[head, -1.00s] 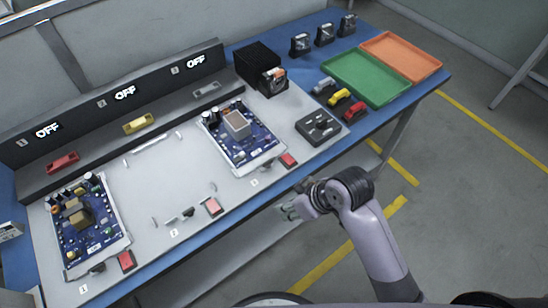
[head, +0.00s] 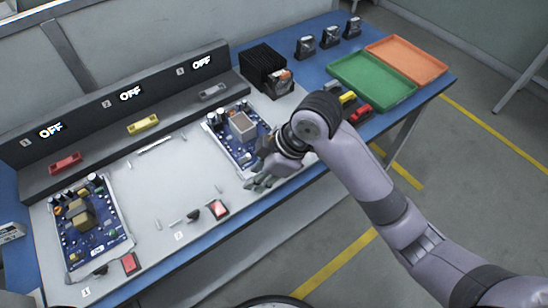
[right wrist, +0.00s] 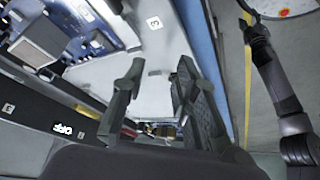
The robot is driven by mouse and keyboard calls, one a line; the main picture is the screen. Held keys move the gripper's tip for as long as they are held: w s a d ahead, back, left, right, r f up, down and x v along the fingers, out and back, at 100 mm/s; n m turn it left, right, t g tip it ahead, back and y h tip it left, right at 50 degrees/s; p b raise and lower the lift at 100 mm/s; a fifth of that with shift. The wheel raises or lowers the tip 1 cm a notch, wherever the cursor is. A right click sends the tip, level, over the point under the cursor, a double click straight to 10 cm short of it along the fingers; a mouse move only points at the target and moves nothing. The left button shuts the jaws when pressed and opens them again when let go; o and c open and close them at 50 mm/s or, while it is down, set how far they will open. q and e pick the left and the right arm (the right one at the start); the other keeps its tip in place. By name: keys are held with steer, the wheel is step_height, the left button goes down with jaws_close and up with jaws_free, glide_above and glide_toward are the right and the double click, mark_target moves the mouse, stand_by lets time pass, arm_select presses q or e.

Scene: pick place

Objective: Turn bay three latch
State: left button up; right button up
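Bay three is the right-hand bay, with a blue circuit board (head: 233,131) and a "3" display reading OFF (head: 202,62). In the head view my right gripper (head: 261,183) is over the front edge of this bay and hides its latch and red button. In the right wrist view the gripper (right wrist: 160,72) is open, with nothing between its fingertips. The bay's "3" label (right wrist: 153,22) lies on the grey surface beyond the fingertips. A dark shape shows at the top beside the board; I cannot tell whether it is the latch.
Bay two has a dark latch (head: 193,215) and a red button (head: 219,208). Bay one holds another board (head: 90,225). A black finned block (head: 263,65), a green tray (head: 370,80) and an orange tray (head: 405,58) stand at the right. The middle bay is mostly clear.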

steer(key=w+d+r+n+g+h, duration=0.1)
steer(key=w+d+r+n+h, duration=0.2)
steer(key=r, duration=0.4)
steer(key=w+r+n+h, duration=0.2)
steer(key=w+r+n, duration=0.1)
steer(key=r+n, duration=0.3)
steer(key=shift+m, duration=0.7)
step_height(320, 180, down, 17)
steer(key=shift+w+d+r, duration=0.1)
steer(key=shift+d+r, duration=0.05)
steer(key=shift+r, duration=0.05)
steer(key=shift+c, duration=0.3)
jaws_close()
